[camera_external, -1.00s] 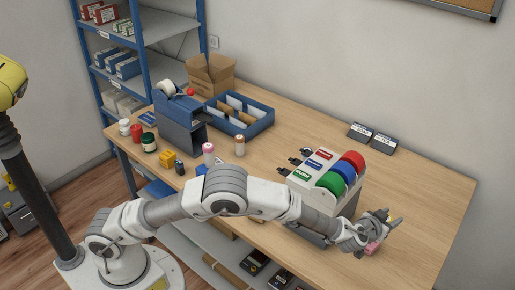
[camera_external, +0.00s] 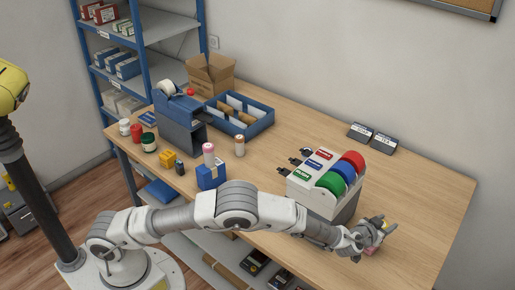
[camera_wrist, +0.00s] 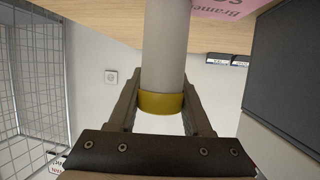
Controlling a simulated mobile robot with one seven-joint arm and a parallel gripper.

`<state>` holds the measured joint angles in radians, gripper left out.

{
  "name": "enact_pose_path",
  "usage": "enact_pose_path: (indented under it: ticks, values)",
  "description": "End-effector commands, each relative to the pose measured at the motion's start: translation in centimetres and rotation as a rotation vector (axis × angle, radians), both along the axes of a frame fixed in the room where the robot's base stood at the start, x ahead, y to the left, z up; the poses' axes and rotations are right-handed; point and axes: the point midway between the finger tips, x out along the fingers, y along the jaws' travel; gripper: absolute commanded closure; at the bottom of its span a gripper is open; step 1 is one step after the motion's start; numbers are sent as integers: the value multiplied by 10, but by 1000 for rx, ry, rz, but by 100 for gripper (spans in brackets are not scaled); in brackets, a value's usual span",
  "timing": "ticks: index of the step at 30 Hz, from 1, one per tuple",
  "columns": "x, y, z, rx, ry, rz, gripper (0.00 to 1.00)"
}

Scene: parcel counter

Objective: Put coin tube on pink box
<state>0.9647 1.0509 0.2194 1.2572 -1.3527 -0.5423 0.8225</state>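My gripper (camera_external: 380,232) is over the right front part of the counter, beyond the tape dispenser. In the wrist view my gripper (camera_wrist: 160,95) is shut on a pale grey coin tube (camera_wrist: 165,45) with a yellow band. A small yellow bit of the tube (camera_external: 388,227) shows between the fingers in the external view. The pink box (camera_wrist: 225,8), with dark lettering, is at the top edge of the wrist view, close beside the tube. In the external view only a little pink (camera_external: 372,250) shows under my gripper. The tube's far end is out of frame, so contact with the box cannot be told.
A grey dispenser (camera_external: 322,190) with red, blue and green rolls stands just left of my gripper. A pink-topped tube (camera_external: 208,154) stands on or behind a blue box (camera_external: 210,176). An orange-topped tube (camera_external: 240,146) stands nearby.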

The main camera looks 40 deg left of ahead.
Motion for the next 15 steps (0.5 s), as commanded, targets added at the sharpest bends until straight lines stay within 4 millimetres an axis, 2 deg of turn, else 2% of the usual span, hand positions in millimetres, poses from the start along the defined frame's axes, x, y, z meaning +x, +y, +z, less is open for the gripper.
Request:
enact_pose_path:
  ticks: [1, 4, 5, 15]
  values:
    - [0, 0, 0, 0, 0, 0, 41]
    - [0, 0, 0, 0, 0, 0, 23]
    - [0, 0, 0, 0, 0, 0, 22]
    - [0, 0, 5, -1, -1, -1, 22]
